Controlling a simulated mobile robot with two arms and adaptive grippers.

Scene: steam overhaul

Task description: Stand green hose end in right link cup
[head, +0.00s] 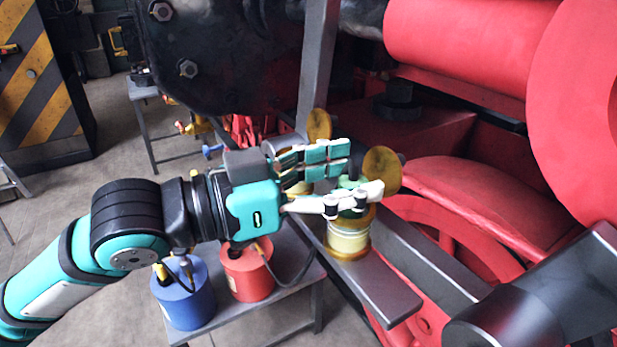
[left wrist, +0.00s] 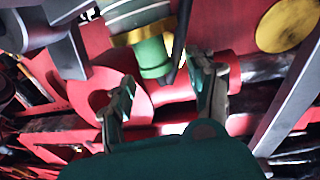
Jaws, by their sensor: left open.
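The green hose end (head: 352,187) is upright at a brass-rimmed, cream-banded cup (head: 348,241) on the grey link bar. In the left wrist view the green hose end (left wrist: 152,56) meets the brass rim of the cup (left wrist: 135,14), and the part inside the rim is hidden. My left gripper (head: 362,170) is open, with its fingers around the hose end in the head view. In the left wrist view the left gripper's fingers (left wrist: 161,68) are spread, with the green end between and just beyond their tips. My right gripper is not in view.
A blue canister (head: 183,297) and a red canister (head: 246,272) stand on a low grey bench below my arm. Brass discs (head: 382,170) rise close behind my fingers. The red wheel and boiler parts (head: 470,40) crowd the right. A dark cylinder (head: 500,325) fills the lower right.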

